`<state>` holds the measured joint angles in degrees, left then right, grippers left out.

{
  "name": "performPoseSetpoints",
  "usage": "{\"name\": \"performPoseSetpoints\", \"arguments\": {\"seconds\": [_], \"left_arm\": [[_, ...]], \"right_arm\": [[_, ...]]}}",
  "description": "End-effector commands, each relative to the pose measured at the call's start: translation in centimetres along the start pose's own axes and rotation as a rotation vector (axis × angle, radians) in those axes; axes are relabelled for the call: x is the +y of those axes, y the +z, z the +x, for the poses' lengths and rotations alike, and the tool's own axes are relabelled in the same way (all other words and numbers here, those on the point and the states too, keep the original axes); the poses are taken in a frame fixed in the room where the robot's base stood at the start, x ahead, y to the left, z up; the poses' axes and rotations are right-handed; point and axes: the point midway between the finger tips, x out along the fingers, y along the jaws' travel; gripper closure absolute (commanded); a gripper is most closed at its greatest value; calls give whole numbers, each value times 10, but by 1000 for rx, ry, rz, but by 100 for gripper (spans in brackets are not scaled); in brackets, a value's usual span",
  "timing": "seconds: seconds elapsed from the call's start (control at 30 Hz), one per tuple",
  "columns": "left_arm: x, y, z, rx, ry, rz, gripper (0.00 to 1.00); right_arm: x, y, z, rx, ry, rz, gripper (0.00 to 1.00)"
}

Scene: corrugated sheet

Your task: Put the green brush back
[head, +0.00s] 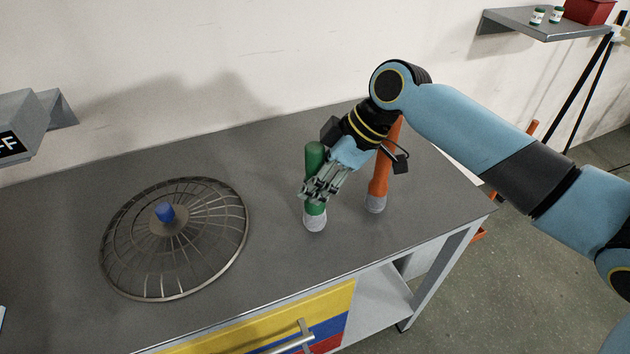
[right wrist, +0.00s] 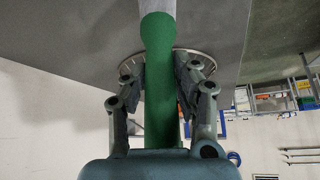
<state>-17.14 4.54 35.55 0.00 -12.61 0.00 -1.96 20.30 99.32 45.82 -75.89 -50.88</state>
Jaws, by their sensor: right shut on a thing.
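The green brush (head: 314,158) is upright over the grey table, its pale end (head: 315,221) down at the tabletop. I cannot tell whether that end touches the table. My right gripper (head: 318,190) is shut around the brush's green body from the right, and its fingers hide part of it. In the right wrist view the green brush (right wrist: 158,75) runs between the two fingers of the right gripper (right wrist: 160,85). My left gripper is not in view.
An orange brush-like thing (head: 379,185) with a pale end stands just right of the green brush, partly behind my arm. A round wire cover (head: 212,262) with a blue knob (head: 165,212) lies on the table (head: 270,270) at left. A shelf (head: 520,28) hangs at upper right.

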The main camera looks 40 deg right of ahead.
Motion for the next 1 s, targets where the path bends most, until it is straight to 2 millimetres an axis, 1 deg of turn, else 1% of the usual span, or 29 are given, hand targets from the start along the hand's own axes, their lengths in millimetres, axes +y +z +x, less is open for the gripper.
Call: {"name": "performPoseSetpoints", "arguments": {"seconds": [0.1,0.43,0.47,0.6,0.63,0.87,1.0], "left_arm": [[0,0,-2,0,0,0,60],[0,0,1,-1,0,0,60],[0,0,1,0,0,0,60],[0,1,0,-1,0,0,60],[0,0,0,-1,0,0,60],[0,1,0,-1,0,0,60],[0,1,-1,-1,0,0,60]], "right_arm": [[0,4,7,0,2,0,100],[0,7,10,0,2,-1,100],[0,7,10,0,2,-1,69],[0,6,9,0,2,-1,51],[0,6,9,0,2,-1,49],[0,6,9,0,2,-1,49],[1,5,0,-1,4,-2,49]]}}
